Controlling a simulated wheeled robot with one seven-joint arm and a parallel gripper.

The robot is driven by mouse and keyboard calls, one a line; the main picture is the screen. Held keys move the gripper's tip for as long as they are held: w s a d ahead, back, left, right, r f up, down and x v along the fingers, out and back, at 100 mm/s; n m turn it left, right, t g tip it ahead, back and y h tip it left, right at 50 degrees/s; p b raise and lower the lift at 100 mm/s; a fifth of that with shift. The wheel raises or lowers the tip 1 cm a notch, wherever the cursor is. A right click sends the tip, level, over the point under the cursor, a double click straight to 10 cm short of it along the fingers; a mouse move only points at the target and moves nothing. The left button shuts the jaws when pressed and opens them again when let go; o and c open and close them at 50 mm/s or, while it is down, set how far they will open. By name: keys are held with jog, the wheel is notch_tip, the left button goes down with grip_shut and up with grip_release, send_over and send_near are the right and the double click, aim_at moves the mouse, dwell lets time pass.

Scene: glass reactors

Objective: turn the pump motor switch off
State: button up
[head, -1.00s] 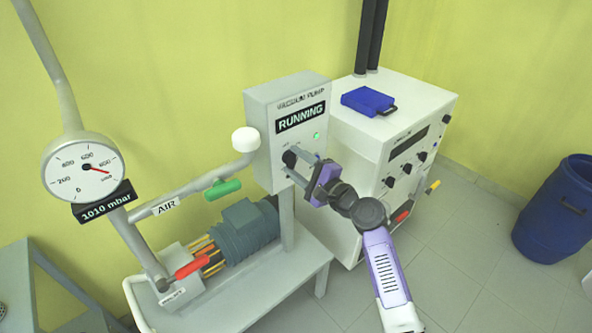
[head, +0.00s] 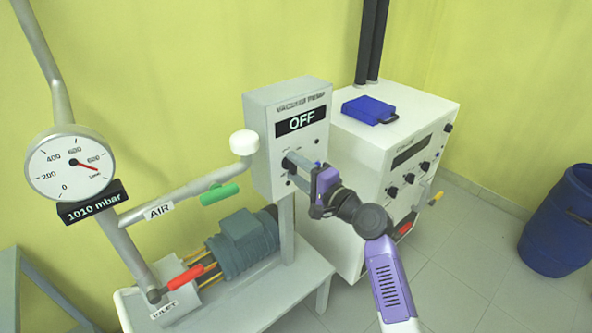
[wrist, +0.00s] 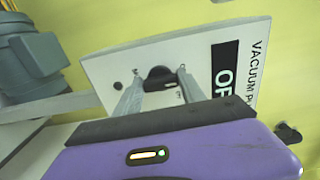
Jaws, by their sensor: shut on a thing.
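The grey vacuum pump box (head: 258,120) stands on a post, and its display (head: 300,122) reads "OFF". The pump motor switch is a black knob on the front of the box, mostly hidden by my fingers in the head view. In the wrist view the black knob (wrist: 159,76) sits between my two fingertips. My gripper (head: 292,162) is shut on the knob, with its fingers reaching to the box front; it also shows in the wrist view (wrist: 157,82). The pump motor (head: 243,240) is blue-grey and lies below the box.
A pressure gauge (head: 70,168) reading 1010 mbar is at the left. A pipe with a green handle (head: 220,194) and a red handle (head: 185,277) runs beside the motor. A white cabinet (head: 365,150) carrying a blue case (head: 368,110) stands right; a blue barrel (head: 558,225) is beyond.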

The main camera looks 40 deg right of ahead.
jog(key=shift+f, duration=0.1)
jog(key=o, duration=1.4)
jog(key=shift+c, duration=0.2)
jog(key=shift+s, duration=0.15)
jog(key=s, duration=0.7)
jog(key=shift+s+b, duration=0.3)
jog(key=shift+b, duration=0.15)
